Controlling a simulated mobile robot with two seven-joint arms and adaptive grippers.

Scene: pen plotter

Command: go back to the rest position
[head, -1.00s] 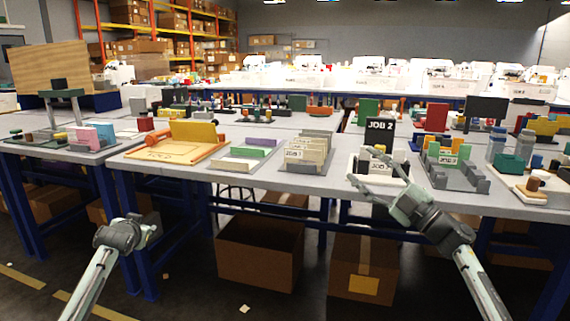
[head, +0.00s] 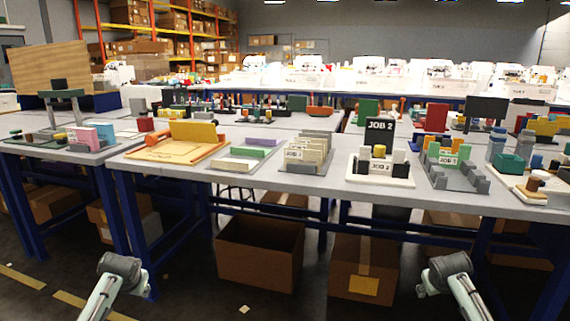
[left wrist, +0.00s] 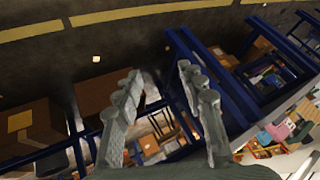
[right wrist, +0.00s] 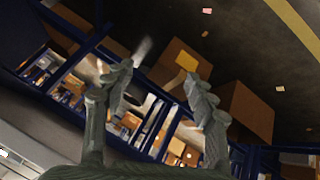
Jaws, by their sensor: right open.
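In the head view my left arm shows at the lower left, with its gripper hidden behind the wrist or too small to tell. In the left wrist view my left gripper (left wrist: 155,95) is open, its fingers apart with nothing between them. My right arm shows at the lower right of the head view, below the table edge. In the right wrist view my right gripper (right wrist: 163,95) is open and empty.
The grey table (head: 250,183) holds several trays and fixtures. An orange-edged wooden tray (head: 165,153) sits left of centre.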

